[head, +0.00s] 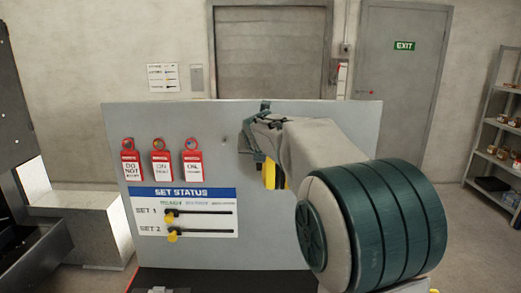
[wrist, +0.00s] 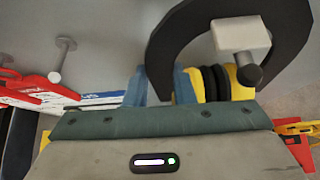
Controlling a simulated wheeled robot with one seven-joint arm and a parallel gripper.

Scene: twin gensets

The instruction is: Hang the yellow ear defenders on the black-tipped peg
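The yellow ear defenders (wrist: 240,84) show in the wrist view, with yellow cups, dark cushions and a black headband curving upward. In the head view their yellow cups (head: 269,174) hang below my wrist, in front of the grey board. My gripper (wrist: 160,86) has its blue-grey fingers at the left of the cups and appears shut on the ear defenders; the exact contact is partly hidden. My arm hides this peg in the head view.
A plain metal peg (wrist: 61,58) stands to the left. Red tags (head: 161,166) hang on the board (head: 340,118), above a status panel (head: 184,213) with two yellow-knobbed sliders. A shelf (head: 494,150) stands far right. My forearm covers the board's right side.

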